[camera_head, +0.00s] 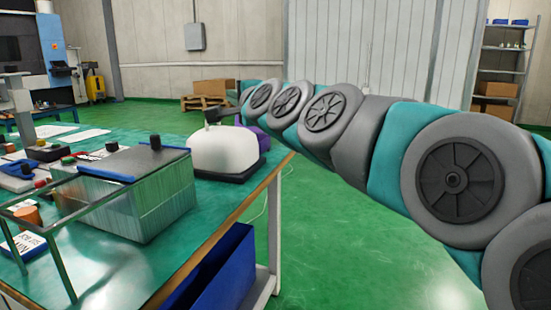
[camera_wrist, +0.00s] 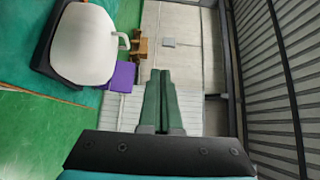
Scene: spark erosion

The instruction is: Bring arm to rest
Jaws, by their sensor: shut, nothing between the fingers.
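My arm (camera_head: 335,115) reaches from the lower right of the head view toward the middle, with its far end beside the table's right edge, near a white rounded device. My gripper (camera_wrist: 160,75) shows in the wrist view as two dark green fingers lying together, shut and empty. In the head view the fingers are hard to make out near the device.
The white device (camera_head: 222,149) stands on the green table (camera_head: 120,270), with a purple object (camera_head: 256,138) behind it. A glass tank (camera_head: 150,195) is nearer. A blue bin (camera_head: 225,275) sits below the edge. Pallet boxes (camera_head: 213,87) and shelves (camera_head: 500,65) stand far off; the floor (camera_head: 345,245) at right is clear.

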